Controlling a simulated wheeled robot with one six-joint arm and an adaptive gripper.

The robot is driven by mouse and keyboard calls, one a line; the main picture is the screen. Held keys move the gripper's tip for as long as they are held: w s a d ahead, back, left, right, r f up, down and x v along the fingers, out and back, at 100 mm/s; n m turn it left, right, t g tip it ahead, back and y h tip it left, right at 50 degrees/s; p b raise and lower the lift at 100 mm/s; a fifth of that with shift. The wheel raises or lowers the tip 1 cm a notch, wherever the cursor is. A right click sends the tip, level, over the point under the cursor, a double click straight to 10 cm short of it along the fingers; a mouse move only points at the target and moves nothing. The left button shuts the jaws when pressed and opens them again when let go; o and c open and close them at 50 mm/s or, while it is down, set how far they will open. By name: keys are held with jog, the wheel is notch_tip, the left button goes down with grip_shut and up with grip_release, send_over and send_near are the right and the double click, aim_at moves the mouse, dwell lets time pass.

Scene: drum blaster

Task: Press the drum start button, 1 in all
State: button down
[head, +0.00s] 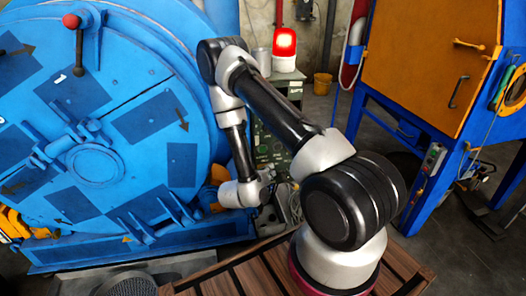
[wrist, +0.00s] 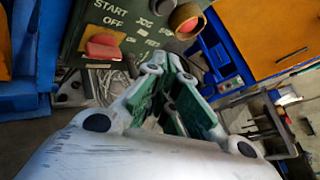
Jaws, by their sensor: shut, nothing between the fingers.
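A dark green control panel (wrist: 92,12) fills the upper left of the wrist view, with START, OFF and JOG lettering. A red button (wrist: 103,46) on a yellow plate sits just below the OFF word. I cannot tell which button is the drum start button. My gripper (wrist: 168,65) is shut and empty, its fingers below and between these two buttons in the picture; I see no clear contact. In the head view the panel (head: 270,146) is partly hidden behind my arm.
The large blue drum (head: 100,125) stands at the left. A red lamp (head: 284,43) glows on a grey cabinet. An orange-fronted blue cabinet (head: 430,60) stands at the right. A slatted wooden surface (head: 250,277) is at the front. Cables hang near the panel.

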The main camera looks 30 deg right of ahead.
aim_at(263, 149)
jog(key=w+d, duration=0.2)
jog(key=w, duration=0.6)
jog(key=shift+d, duration=0.2)
jog(key=shift+w, duration=0.25)
dwell(1.1)
jog(key=shift+w+d, duration=0.1)
jog(key=shift+w, duration=0.15)
